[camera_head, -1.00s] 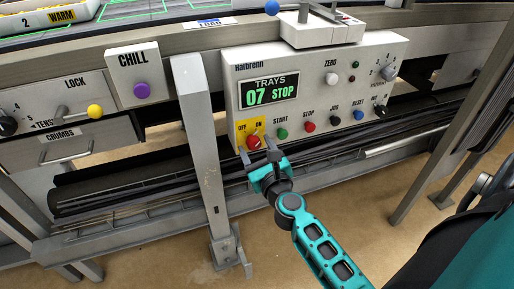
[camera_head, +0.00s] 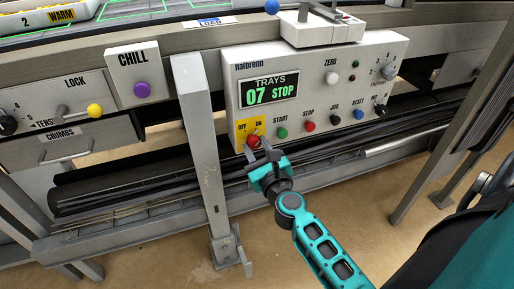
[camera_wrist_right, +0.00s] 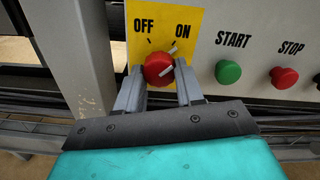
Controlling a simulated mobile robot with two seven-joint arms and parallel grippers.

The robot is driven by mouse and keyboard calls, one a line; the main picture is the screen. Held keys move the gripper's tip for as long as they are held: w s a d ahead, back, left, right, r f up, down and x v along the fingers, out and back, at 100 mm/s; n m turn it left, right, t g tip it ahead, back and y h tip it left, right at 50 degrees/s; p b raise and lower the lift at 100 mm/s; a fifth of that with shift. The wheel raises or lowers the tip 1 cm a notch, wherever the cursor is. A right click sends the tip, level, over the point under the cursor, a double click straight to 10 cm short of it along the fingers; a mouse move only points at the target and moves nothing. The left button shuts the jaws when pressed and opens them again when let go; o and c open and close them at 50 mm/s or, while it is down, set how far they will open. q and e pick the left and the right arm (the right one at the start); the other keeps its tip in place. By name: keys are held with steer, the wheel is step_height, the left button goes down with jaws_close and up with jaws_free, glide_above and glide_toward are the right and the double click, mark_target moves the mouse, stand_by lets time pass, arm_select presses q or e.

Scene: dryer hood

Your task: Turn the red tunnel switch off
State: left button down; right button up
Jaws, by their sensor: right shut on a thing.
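The red tunnel switch (camera_head: 253,141) is a round knob on a yellow plate marked OFF and ON, at the lower left of the control panel. In the right wrist view the red knob (camera_wrist_right: 158,69) has a white mark pointing up and right, toward ON. My right gripper (camera_head: 259,147) has one finger on each side of the knob and is shut on it. The fingers also show in the right wrist view (camera_wrist_right: 159,80), hiding the lower sides of the knob. My left gripper is not in view.
The green START button (camera_head: 282,132) and red STOP button (camera_head: 309,126) sit just right of the switch. A grey post (camera_head: 202,150) stands close to its left. The panel display (camera_head: 269,91) reads "TRAYS 07 STOP". Dark rollers and rails run below the panel.

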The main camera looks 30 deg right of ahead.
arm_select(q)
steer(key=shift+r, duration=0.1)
arm_select(e)
steer(key=n+p, duration=0.1)
steer(key=n, duration=0.2)
steer(key=n+p, duration=0.1)
steer(key=n, duration=0.1)
steer(key=shift+r+n, duration=0.1)
steer(key=shift+n, duration=0.3)
steer(key=n+p, duration=0.1)
steer(key=n, duration=0.1)
steer(key=shift+n, duration=0.4)
steer(key=n+p, duration=0.2)
steer(key=n, duration=0.2)
steer(key=shift+r+p, duration=0.15)
steer(key=shift+p, duration=0.25)
steer(key=n+p, duration=0.2)
steer(key=n, duration=0.2)
arm_select(q)
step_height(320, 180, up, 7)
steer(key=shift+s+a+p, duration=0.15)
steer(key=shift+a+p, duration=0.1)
steer(key=shift+p, duration=0.05)
arm_select(e)
steer(key=shift+n, duration=0.6)
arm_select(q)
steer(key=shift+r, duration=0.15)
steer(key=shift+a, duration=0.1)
